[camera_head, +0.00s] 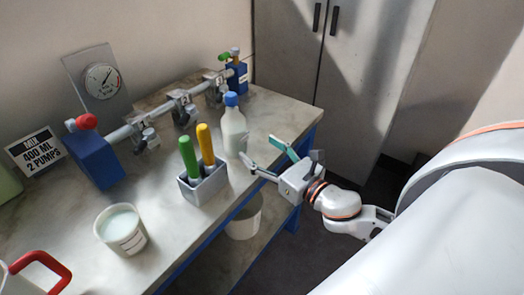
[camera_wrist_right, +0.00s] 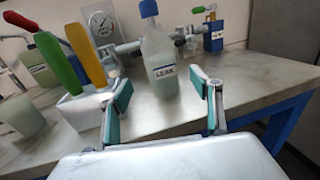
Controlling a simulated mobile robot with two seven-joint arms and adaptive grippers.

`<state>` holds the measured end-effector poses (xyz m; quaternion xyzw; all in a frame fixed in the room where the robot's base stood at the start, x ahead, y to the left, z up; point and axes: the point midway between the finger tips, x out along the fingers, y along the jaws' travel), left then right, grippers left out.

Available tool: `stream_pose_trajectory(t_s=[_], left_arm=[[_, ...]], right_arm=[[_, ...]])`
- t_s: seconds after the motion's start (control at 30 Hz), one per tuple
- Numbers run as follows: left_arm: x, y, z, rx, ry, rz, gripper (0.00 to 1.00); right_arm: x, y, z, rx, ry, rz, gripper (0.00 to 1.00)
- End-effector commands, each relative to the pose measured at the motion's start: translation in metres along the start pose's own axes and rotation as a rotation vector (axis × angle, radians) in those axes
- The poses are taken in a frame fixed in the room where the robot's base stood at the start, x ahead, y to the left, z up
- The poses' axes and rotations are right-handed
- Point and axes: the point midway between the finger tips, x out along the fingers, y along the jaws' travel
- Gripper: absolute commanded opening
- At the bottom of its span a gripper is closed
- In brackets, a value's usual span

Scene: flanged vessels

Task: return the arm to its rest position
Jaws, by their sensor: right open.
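My right gripper (camera_head: 262,152) is open, with nothing between its fingers. It is near the table's right edge, beside a white bottle with a blue cap (camera_head: 233,130). In the right wrist view, the open fingers (camera_wrist_right: 163,98) frame the front of the table, and the bottle, labelled "LEAK" (camera_wrist_right: 160,68), stands upright beyond them. I cannot tell the exact gap between fingers and bottle. My right arm (camera_head: 345,204) reaches in from the right. My left gripper is not in view.
A grey holder (camera_head: 204,186) with green and yellow handles stands left of the gripper. A white cup (camera_head: 119,232), a red-handled vessel (camera_head: 40,268) and a pipe with blue end blocks (camera_head: 95,162) share the table (camera_head: 170,240). A bin (camera_head: 244,220) sits below. A cabinet (camera_head: 330,75) stands behind.

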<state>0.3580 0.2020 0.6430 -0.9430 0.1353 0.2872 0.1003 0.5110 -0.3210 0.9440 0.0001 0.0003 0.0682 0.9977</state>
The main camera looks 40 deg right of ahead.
Motion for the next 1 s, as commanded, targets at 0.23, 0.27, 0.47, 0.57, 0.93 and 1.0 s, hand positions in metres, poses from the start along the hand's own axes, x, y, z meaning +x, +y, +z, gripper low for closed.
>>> stream_pose_trajectory(t_s=[0.23,0.27,0.47,0.57,0.93,1.0], left_arm=[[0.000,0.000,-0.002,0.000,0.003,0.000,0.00],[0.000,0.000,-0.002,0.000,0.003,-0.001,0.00],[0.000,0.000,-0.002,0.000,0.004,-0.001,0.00],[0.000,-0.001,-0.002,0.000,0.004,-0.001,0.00],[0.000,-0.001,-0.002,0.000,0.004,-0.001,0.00],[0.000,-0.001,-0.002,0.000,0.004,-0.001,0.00]], right_arm=[[0.000,0.000,0.000,0.000,0.000,0.000,0.64],[0.000,0.000,0.000,0.000,0.000,0.000,0.64],[-0.003,-0.005,-0.004,0.090,0.014,-0.040,0.64],[-0.009,-0.016,-0.014,0.284,0.037,-0.128,0.64],[-0.082,-0.047,-0.096,1.311,0.059,-0.688,0.64],[-0.097,-0.045,-0.109,1.456,0.041,-0.786,0.64]])
